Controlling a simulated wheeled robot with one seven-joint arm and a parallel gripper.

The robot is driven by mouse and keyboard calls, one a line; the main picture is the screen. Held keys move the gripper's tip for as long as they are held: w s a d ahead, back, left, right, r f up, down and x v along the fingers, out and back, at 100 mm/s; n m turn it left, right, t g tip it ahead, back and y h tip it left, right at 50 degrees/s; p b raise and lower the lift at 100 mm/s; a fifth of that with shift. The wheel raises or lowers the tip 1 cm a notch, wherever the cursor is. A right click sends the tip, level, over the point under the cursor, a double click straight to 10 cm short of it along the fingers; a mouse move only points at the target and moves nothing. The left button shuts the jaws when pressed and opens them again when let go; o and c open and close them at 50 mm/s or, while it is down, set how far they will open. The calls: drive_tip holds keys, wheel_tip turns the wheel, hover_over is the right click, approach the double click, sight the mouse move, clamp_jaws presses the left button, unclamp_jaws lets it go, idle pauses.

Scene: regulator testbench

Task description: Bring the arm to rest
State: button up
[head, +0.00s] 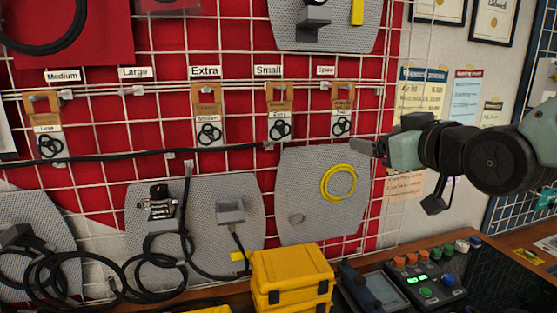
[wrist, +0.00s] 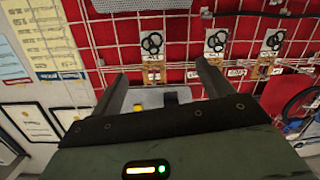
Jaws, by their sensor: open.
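My gripper (head: 364,146) is at the right of the head view, at the end of my arm, which reaches in from the right edge. It points left, in front of the right end of the red wall grid. In the wrist view my gripper (wrist: 162,84) shows two dark fingers spread wide apart, with nothing held between them. The small hanging bag on the right (head: 343,112) is just left of the fingertips in the head view. I cannot tell the exact gap between the fingers and the wall.
Grey perforated panels (head: 300,175) hang on the grid, with black cables and a yellow coil (head: 338,183). Yellow cases (head: 290,272) and a control box with buttons (head: 425,280) stand on the bench below. Posters (head: 422,95) and frames are on the right wall.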

drive_tip(key=s+a+f+n+g+b, duration=0.1)
drive_tip(key=s+a+f+g, duration=0.25)
drive_tip(key=f, duration=0.35)
drive_tip(key=s+a+f+g+b, duration=0.1)
drive_tip(key=s+a+f+g, duration=0.1)
drive_tip(key=s+f+g, duration=0.3)
drive_tip(key=s+a+f+n+g+b, duration=0.1)
drive_tip(key=s+a+f+b, duration=0.15)
drive_tip(key=f, duration=0.55)
drive_tip(key=s+f+g+h, duration=0.1)
drive_tip(key=s+f+g, duration=0.2)
drive_tip(key=s, duration=0.4)
drive_tip(key=s+f+n+g+h+b, duration=0.1)
drive_tip(key=s+f+g+h, duration=0.1)
drive_tip(key=s+f, duration=0.3)
drive_tip(key=s+g, duration=0.1)
drive_tip(key=s, duration=0.1)
drive_tip(key=shift+s, duration=0.35)
